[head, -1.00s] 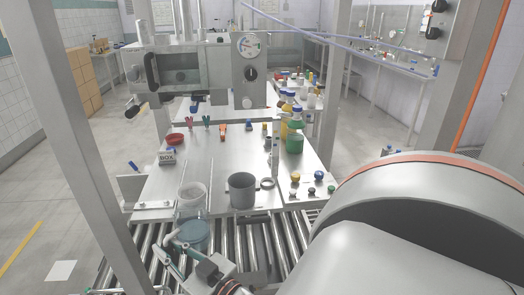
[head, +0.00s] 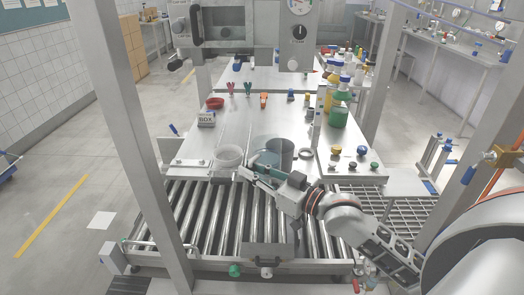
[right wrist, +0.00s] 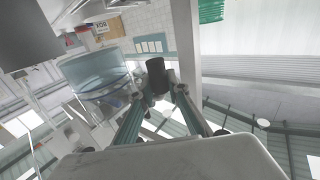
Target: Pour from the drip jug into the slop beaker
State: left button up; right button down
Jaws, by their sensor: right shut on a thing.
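The drip jug (head: 264,160) is a clear vessel with blue-green liquid. My right gripper (head: 246,174) is shut on its handle side, in front of the steel table. In the right wrist view the jug (right wrist: 95,78) hangs left of my right gripper (right wrist: 160,92), with a dark grip piece between the fingers. The grey cylindrical beaker (head: 287,152), which I take as the slop beaker, stands just right of and partly behind the jug. I cannot tell whether they touch or how far the jug is tilted. My left gripper is out of view.
A grey ring (head: 306,154) lies right of the beaker. Rollers (head: 215,215) run in front of the table.

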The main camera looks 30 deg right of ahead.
aim_at(253, 143)
jog(key=shift+n+g+y, duration=0.4)
jog(key=shift+n+y, duration=0.2)
jog(key=shift+y, duration=0.3)
jog(key=w+d+r+b, duration=0.1)
jog(key=w+d+r, duration=0.1)
jog(key=w+d, duration=0.1)
jog(key=w+d+r+b, duration=0.1)
jog(key=d, duration=0.1)
jog(key=shift+w+r+b, duration=0.15)
jog(key=shift+b, duration=0.15)
jog(key=shift+w+d+r, duration=0.15)
jog(key=shift+d+r, duration=0.1)
jog(key=shift+r, duration=0.2)
jog(key=shift+r+m+p, duration=0.35)
jog(key=shift+m+p, duration=0.25)
jog(key=shift+p, duration=0.3)
jog(key=shift+a+m+p, duration=0.1)
jog(key=shift+m+p, duration=0.2)
jog(key=shift+p, duration=0.1)
jog(key=shift+f, duration=0.1)
jog(key=shift+f, duration=0.1)
